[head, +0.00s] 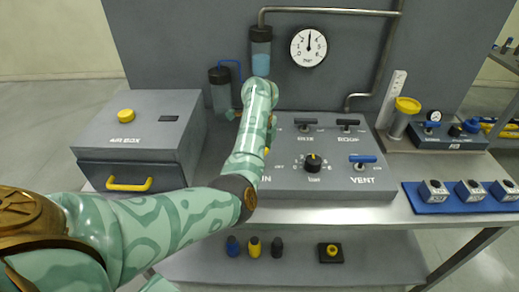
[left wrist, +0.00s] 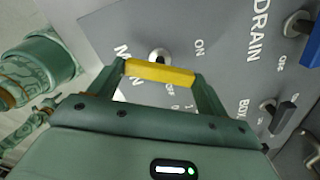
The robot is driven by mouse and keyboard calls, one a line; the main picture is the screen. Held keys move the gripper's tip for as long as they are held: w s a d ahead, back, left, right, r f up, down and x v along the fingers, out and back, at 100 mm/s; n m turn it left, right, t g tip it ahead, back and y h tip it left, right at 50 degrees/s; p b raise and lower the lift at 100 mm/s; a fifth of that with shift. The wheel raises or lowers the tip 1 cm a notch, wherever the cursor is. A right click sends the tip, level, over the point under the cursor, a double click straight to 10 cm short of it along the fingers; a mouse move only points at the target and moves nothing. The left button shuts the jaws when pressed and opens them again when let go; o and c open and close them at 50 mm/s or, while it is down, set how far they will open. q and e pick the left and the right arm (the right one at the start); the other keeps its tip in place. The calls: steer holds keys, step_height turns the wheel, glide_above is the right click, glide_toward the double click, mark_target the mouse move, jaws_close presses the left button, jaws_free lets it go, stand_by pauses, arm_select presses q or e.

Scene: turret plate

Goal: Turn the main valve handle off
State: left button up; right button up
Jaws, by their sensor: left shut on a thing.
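The main valve handle is a yellow bar (left wrist: 160,71) on a grey panel, beside the word MAIN in the left wrist view. My left gripper (left wrist: 162,76) is shut on it, with a finger at each end of the bar. ON is printed above right of the bar, and OFF partly shows below it. In the head view my left arm covers most of the handle and the hand; only a bit of yellow (head: 267,151) shows beside the arm. My right gripper is in neither view.
The panel (head: 330,188) also carries a black knob (head: 313,162), a blue VENT handle (head: 362,159) and black handles (head: 348,122) near the held one. A grey box (head: 130,140) stands left. A blue mat (head: 429,208) with small blocks lies right.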

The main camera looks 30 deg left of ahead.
arm_select(q)
steer(key=m+p, duration=0.2)
steer(key=m, duration=0.4)
steer(key=shift+r+m, duration=0.15)
steer(key=shift+m, duration=0.15)
steer(key=m+p, duration=0.2)
steer(key=m, duration=0.3)
steer(key=shift+m, duration=0.3)
steer(key=o, duration=1)
step_height(320, 180, up, 16)
steer(key=p, duration=0.4)
steer(key=shift+p, duration=0.3)
